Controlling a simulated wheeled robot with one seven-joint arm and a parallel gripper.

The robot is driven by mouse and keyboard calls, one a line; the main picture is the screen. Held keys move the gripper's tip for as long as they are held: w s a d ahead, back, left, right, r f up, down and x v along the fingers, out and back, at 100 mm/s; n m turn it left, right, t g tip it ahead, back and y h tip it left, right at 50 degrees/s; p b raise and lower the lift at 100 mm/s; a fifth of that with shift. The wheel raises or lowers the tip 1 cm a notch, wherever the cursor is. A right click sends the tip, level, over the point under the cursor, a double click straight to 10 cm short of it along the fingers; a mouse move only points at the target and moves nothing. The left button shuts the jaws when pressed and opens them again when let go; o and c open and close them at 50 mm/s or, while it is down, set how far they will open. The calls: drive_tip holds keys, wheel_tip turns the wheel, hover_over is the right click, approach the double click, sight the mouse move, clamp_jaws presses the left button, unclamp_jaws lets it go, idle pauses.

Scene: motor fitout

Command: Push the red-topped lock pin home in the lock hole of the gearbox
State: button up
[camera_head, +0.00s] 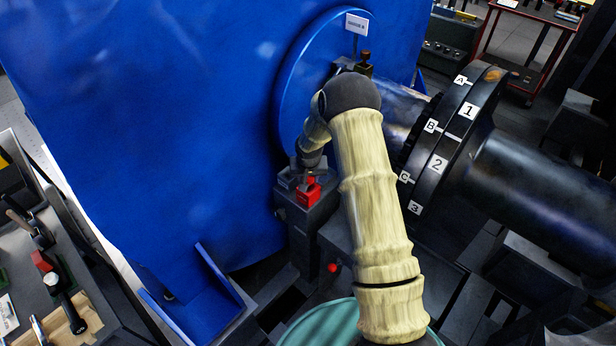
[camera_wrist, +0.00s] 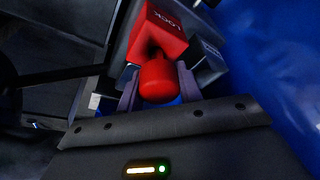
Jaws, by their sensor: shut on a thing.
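The red-topped lock pin (camera_wrist: 158,82) shows its rounded red head in the wrist view. My gripper (camera_wrist: 160,76) is shut on it, with one grey finger on each side of the head. Just beyond it is a red block marked LOCK (camera_wrist: 158,36), which also shows in the head view (camera_head: 307,193) on a dark stand beside the blue housing of the gearbox (camera_head: 180,110). In the head view my gripper (camera_head: 308,172) is right at this block, bent down from my cream-sleeved arm. The lock hole and the pin's shank are hidden, so I cannot tell how deep the pin sits.
A dark shaft coupling (camera_head: 440,150) with lettered and numbered marks lies right of my arm. A small red knob (camera_head: 332,267) is below the stand. A tool bench (camera_head: 40,270) is at left and a red cart (camera_head: 530,45) at top right.

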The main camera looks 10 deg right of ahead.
drive_tip(key=shift+f, duration=0.3)
drive_tip(key=o, duration=1.2)
drive_tip(key=b+v, duration=0.2)
drive_tip(key=v, duration=1.5)
drive_tip(key=shift+d+r, duration=0.1)
drive_tip(key=shift+r, duration=0.1)
drive_tip(key=s+a+b, duration=0.1)
drive_tip(key=s+a, duration=0.1)
drive_tip(key=a, duration=0.1)
drive_tip(key=s+a+b, duration=0.2)
drive_tip(key=a, duration=0.1)
drive_tip(key=s+a+b, duration=0.2)
drive_tip(key=s+a, duration=0.1)
drive_tip(key=shift+s+a, duration=0.1)
drive_tip(key=shift+a, duration=0.25)
